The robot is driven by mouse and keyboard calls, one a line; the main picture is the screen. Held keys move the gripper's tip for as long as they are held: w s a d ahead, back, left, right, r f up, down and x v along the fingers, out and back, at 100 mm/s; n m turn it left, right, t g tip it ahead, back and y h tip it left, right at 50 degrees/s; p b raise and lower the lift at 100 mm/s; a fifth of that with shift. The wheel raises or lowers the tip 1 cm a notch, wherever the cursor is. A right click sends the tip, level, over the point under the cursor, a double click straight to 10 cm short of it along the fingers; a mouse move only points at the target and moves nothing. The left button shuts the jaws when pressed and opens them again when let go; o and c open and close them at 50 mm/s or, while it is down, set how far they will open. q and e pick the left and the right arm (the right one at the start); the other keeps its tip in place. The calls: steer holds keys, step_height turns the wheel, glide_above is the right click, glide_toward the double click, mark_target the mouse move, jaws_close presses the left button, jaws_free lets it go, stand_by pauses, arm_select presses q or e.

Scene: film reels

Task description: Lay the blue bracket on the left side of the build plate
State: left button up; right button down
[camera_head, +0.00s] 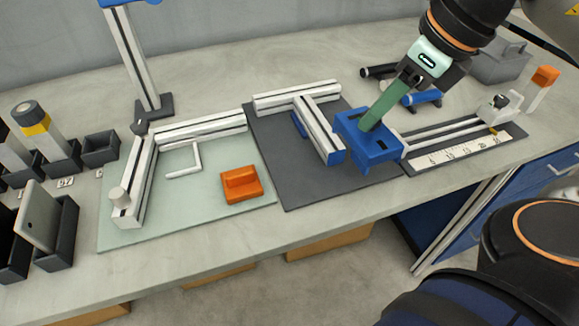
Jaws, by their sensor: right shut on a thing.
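The blue bracket (384,152) is a boxy block with openings. It is over the right part of a dark grey plate (320,190), beside the right side of a T of aluminium bars (320,128). My right gripper (373,122), with green fingers, comes from the upper right and is shut on it from above. I cannot tell whether the bracket touches the plate. A pale green plate (200,222) lies to the left with an L of bars (198,127), a white angled rod (184,173) and an orange bracket (241,184). My left gripper is not in view.
A rail with a ruler strip (455,151) lies right of the dark plate. A black and a blue cylinder (425,97) lie behind the bracket. An upright post (130,55) stands behind the pale plate; dark bins (101,149) line the left. The dark plate's front is clear.

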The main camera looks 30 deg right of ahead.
steer(key=shift+w+a+f, duration=0.1)
steer(key=shift+w+a, duration=0.05)
steer(key=shift+w, duration=0.25)
steer(key=shift+w+a+f+p, duration=0.3)
steer(key=shift+w+a+f, duration=0.55)
steer(key=shift+w+f, duration=1.2)
steer(key=shift+w+a+f+p, duration=0.35)
steer(key=shift+w+a+f, duration=0.45)
steer(key=shift+w+f, duration=1.3)
steer(key=shift+w+a+f+p, duration=0.3)
steer(key=shift+w+a+f, duration=0.55)
steer(key=shift+w+f, duration=1.2)
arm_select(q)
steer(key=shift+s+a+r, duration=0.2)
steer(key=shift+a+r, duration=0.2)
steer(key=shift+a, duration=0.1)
arm_select(e)
steer(key=shift+s+f, duration=0.15)
steer(key=shift+s, duration=0.05)
steer(key=shift+f, duration=0.15)
steer(key=c, duration=0.5)
jaws_free()
steer(key=shift+c, duration=0.2)
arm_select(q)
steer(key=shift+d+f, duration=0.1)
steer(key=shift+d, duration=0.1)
